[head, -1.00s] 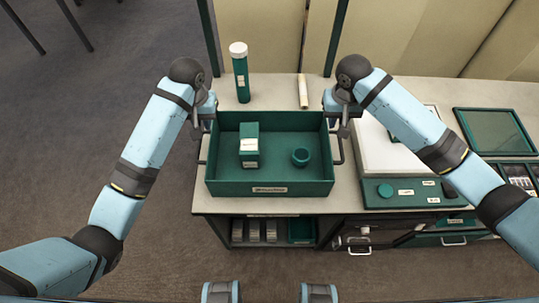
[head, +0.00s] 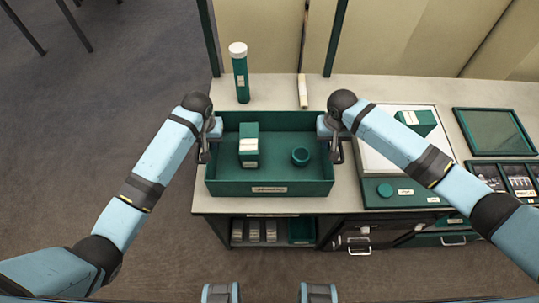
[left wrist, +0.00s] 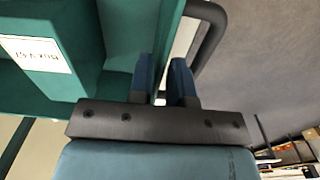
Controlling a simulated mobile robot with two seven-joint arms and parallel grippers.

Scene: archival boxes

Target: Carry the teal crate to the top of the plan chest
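The teal crate (head: 230,189) stands on a pale worktop, with a dark handle at each side and a label on its front. Inside it are a teal box with a white label (head: 249,145) and a small teal bowl (head: 301,157). My left gripper (head: 204,153) is at the left handle; the left wrist view shows its fingers (left wrist: 163,82) apart, around the crate's side wall, with the handle (left wrist: 210,38) beside them. My right gripper (head: 336,152) is at the right handle; its finger gap is unclear. I cannot clearly identify the plan chest.
To the right are a white board (head: 378,150) with a teal box (head: 417,121), and a green framed tray (head: 494,131). Drawers (head: 358,240) and shelves lie below the worktop.

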